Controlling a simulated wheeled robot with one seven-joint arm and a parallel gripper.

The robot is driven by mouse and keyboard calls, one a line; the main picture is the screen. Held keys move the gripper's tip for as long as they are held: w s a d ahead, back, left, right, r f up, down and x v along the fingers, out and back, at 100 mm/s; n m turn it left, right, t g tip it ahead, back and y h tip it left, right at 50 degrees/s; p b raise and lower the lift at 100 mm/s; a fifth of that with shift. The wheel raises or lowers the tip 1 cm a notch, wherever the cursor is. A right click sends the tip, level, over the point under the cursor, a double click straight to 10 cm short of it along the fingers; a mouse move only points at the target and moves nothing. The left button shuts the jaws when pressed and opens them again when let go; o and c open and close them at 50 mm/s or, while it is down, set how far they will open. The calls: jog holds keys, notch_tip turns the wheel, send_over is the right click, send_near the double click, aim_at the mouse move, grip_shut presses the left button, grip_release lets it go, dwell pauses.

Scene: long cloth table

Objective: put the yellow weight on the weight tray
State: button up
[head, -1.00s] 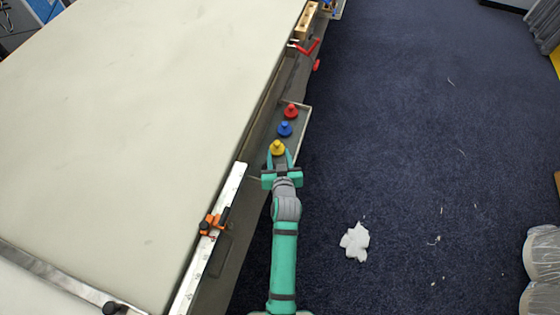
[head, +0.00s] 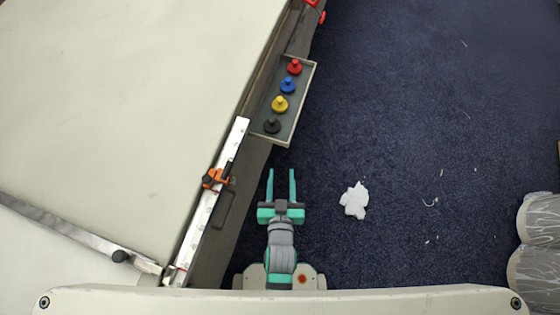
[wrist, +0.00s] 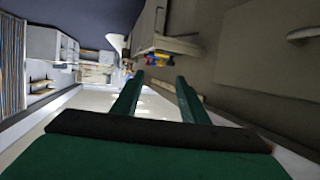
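The yellow weight (head: 280,104) stands upright on the weight tray (head: 296,117), a shallow tray with a pale rim at the table's side. It stands in a row between the blue weight (head: 288,85) and the black weight (head: 272,125). The red weight (head: 295,67) is at the far end. My gripper (head: 282,172) is open and empty, short of the tray and apart from it, over the dark floor. In the wrist view its two green fingers (wrist: 158,100) are spread with nothing between them, and small coloured weights show beyond them.
The long cloth table (head: 110,110) fills the left. A metal straightedge (head: 208,205) with an orange clamp (head: 215,178) runs along its edge. A crumpled white scrap (head: 354,200) lies on the blue carpet. The carpet to the right is mostly clear.

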jog(key=s+r+t, duration=0.1)
jog(key=s+r, duration=0.9)
jog(key=s, duration=0.6)
jog(key=shift+a+r, duration=0.15)
jog(key=shift+a, duration=0.05)
jog(key=shift+c, duration=1.1)
jog(key=shift+w, duration=0.1)
